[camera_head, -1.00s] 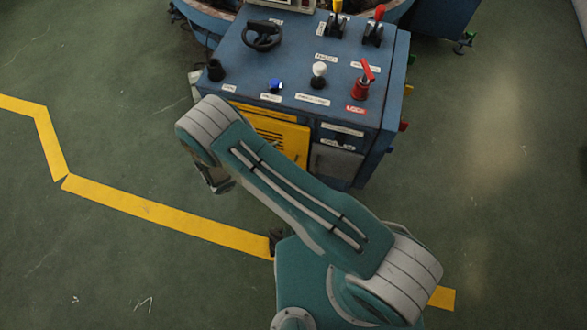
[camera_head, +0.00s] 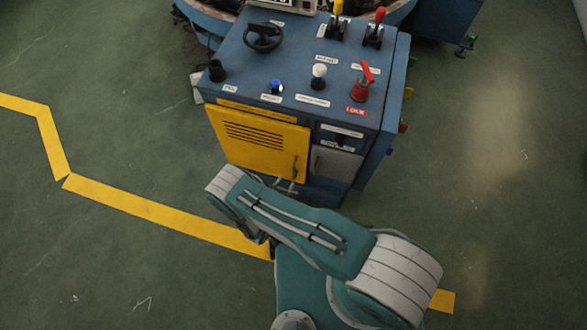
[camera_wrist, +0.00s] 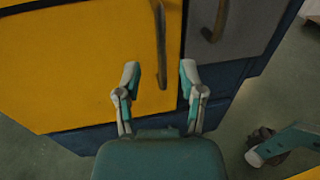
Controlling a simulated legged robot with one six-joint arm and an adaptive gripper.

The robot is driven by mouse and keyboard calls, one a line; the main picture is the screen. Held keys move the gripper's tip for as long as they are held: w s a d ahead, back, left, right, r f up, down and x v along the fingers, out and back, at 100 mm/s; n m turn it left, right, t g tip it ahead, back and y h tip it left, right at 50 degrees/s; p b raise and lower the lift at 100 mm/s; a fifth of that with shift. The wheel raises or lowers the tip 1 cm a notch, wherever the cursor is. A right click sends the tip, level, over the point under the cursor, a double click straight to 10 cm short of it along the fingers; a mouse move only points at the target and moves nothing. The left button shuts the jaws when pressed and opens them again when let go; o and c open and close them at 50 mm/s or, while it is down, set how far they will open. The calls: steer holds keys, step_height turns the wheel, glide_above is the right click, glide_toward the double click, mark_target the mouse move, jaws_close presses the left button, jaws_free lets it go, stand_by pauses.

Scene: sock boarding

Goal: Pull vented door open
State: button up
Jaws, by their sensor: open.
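The yellow vented door (camera_head: 256,142) is on the front of the blue machine cabinet, with dark slots in its upper part. It looks shut. Its dark upright handle (camera_head: 295,165) is near its right edge. In the wrist view the yellow door (camera_wrist: 75,65) fills the upper left, and its handle (camera_wrist: 160,45) hangs just ahead of my gripper (camera_wrist: 159,78). The two fingers are apart, with the handle's lower end between them in the picture. I cannot tell whether they touch it. In the head view my arm hides most of the gripper.
A grey door (camera_head: 335,162) with its own handle (camera_wrist: 216,20) is right of the yellow door. The blue cabinet (camera_head: 395,75) carries a wheel (camera_head: 263,37), levers and knobs on top. Green floor is free on both sides, with a yellow line (camera_head: 150,210).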

mark_target(294, 169)
steer(key=x, duration=0.6)
steer(key=shift+w+d, duration=0.2)
jaws_close()
